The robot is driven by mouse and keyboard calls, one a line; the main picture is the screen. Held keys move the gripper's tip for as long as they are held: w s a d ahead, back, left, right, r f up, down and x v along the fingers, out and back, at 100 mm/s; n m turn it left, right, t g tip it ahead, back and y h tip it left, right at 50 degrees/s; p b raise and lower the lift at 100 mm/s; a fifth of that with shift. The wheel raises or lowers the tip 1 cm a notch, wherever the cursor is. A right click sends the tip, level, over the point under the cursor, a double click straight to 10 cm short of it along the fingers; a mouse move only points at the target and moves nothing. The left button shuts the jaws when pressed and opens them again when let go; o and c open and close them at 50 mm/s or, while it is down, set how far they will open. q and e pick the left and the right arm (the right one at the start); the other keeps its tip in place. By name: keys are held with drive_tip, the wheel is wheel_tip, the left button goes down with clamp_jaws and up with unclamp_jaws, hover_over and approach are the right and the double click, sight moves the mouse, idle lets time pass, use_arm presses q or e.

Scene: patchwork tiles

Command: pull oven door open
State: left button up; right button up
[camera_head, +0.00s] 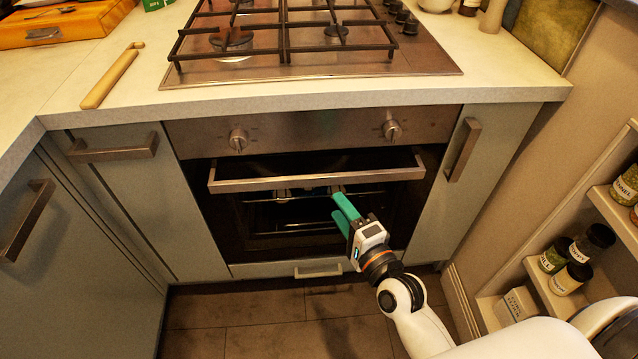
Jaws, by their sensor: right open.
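The oven (300,131) is built in under the counter, with two knobs on its steel front panel. The oven door (222,222) has dark glass, and racks show through it. Its long metal handle (300,182) runs across the top of the door. I cannot tell whether the door is fully closed or slightly ajar. My right gripper (341,206) has teal fingers, open and empty. Its fingertips appear just below the handle, right of its middle, in front of the glass. Contact with the handle is not visible. My left gripper is out of view.
A gas hob (310,72) and a wooden rolling pin (112,75) are on the counter above. Cabinets with bar handles (115,150) flank the oven. A spice rack (604,203) with jars stands at right. The tiled floor (270,316) before the oven looks clear.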

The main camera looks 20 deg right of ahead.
sight(320, 182)
drive_tip(key=w, duration=0.3)
drive_tip(key=w+a, duration=0.1)
drive_tip(key=w, duration=0.5)
drive_tip(key=shift+a+b, duration=0.25)
drive_tip(key=shift+b, duration=0.15)
drive_tip(key=shift+w, duration=0.45)
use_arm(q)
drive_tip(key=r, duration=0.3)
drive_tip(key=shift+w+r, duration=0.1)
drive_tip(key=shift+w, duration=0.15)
use_arm(e)
clamp_jaws()
